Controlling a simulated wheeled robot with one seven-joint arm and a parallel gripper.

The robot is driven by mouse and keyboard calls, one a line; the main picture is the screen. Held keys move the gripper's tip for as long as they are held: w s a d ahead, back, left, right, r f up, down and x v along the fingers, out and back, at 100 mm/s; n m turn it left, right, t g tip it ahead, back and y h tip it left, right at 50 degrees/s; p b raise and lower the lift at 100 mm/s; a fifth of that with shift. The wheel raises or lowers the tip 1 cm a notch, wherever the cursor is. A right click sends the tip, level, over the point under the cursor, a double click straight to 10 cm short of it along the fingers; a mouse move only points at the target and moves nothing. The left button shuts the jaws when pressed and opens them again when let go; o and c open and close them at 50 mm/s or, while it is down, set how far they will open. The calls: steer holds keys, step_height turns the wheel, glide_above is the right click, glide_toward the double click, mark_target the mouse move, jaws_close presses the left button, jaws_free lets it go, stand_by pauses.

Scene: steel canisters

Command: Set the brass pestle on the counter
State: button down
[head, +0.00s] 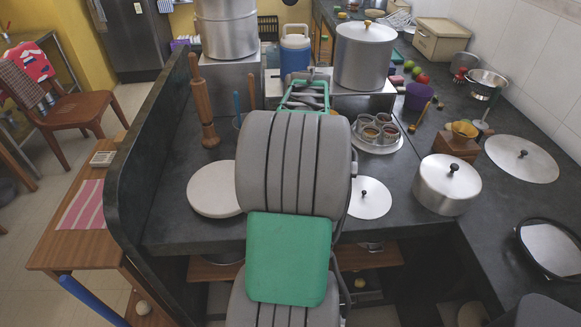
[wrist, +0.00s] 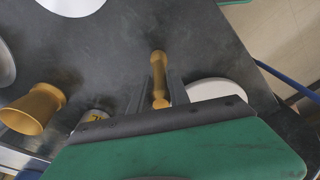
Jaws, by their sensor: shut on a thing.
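The brass pestle (wrist: 158,62) is between the two dark fingers of my gripper (wrist: 159,80) in the wrist view. The gripper is shut on it. The pestle's rounded end points away from the wrist, over the dark counter (wrist: 115,55). I cannot tell whether that end touches the counter. In the head view my arm covers the pestle and the fingers, while the dark counter (head: 165,225) shows on both sides of the arm.
A brass cup-shaped vessel (wrist: 33,108) stands left of the pestle in the wrist view. A white round slab (wrist: 215,90) is close on the right, near the counter edge. In the head view a wooden pestle-like tool (head: 202,105) and a lidded pot (head: 446,185) stand on the counter.

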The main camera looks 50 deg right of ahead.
steer(key=c, duration=1.2)
jaws_free()
steer(key=shift+c, duration=0.2)
step_height(320, 180, up, 12)
steer(key=s+p, duration=0.1)
steer(key=p, duration=0.1)
steer(key=w+a+f, duration=0.1)
steer(key=w+a, duration=0.3)
steer(key=a, duration=0.7)
steer(key=w+a+f, duration=0.2)
steer(key=w+a, duration=0.2)
steer(key=a, duration=0.7)
steer(key=s+a+f+t, duration=0.1)
steer(key=s+a+f, duration=0.1)
steer(key=a, duration=0.5)
steer(key=s+a+f+m, duration=0.1)
steer(key=s+a+f, duration=0.1)
steer(key=a+f, duration=0.2)
steer(key=a, duration=0.3)
steer(key=shift+s+a+t, duration=0.3)
steer(key=shift+s+t, duration=0.1)
